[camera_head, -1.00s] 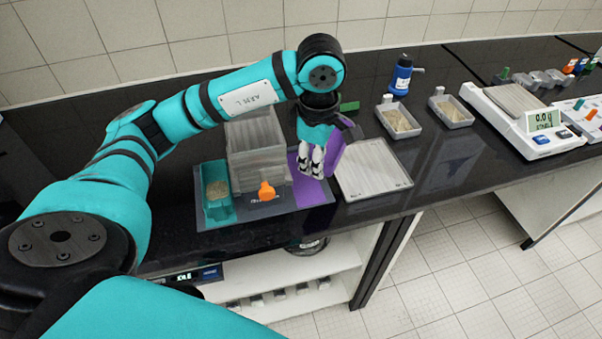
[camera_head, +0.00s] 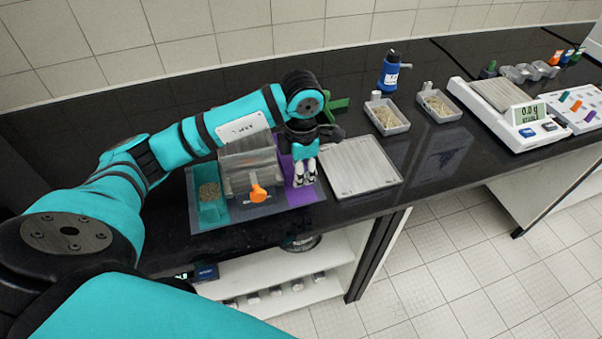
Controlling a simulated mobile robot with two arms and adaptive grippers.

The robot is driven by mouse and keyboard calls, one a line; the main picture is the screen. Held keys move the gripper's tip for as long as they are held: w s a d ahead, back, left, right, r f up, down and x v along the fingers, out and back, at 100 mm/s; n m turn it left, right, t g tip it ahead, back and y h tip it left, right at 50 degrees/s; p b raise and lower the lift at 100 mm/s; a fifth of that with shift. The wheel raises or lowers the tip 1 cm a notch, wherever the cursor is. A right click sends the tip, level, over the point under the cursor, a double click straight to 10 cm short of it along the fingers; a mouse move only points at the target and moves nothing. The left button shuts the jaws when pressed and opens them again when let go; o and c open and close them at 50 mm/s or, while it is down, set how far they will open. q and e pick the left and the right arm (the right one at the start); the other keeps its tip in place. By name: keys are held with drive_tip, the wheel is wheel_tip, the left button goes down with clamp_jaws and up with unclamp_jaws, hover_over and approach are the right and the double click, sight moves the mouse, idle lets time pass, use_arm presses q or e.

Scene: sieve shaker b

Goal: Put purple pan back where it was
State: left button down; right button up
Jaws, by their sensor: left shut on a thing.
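My left gripper (camera_head: 305,183) points down over the purple strip (camera_head: 308,194) at the right end of the grey mat. It is shut on the purple pan, which is mostly hidden behind the gripper and wrist. Some purple (camera_head: 285,142) shows just left of the wrist; I cannot tell whether it is pan or strip. My right gripper is not in view.
A grey flat plate (camera_head: 360,167) lies close right of the mat. A green part (camera_head: 338,106) stands behind my wrist. Two grey trays (camera_head: 386,118) (camera_head: 440,106), a blue bottle (camera_head: 391,74) and a balance (camera_head: 505,110) are farther right. The counter's front edge is close.

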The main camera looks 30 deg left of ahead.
use_arm(q)
drive_tip(key=shift+f, duration=0.85)
drive_tip(key=shift+f+b, duration=0.6)
drive_tip(key=c, duration=1.2)
unclamp_jaws()
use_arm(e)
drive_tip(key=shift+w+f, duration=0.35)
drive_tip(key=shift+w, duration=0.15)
use_arm(q)
drive_tip(key=shift+r, duration=0.1)
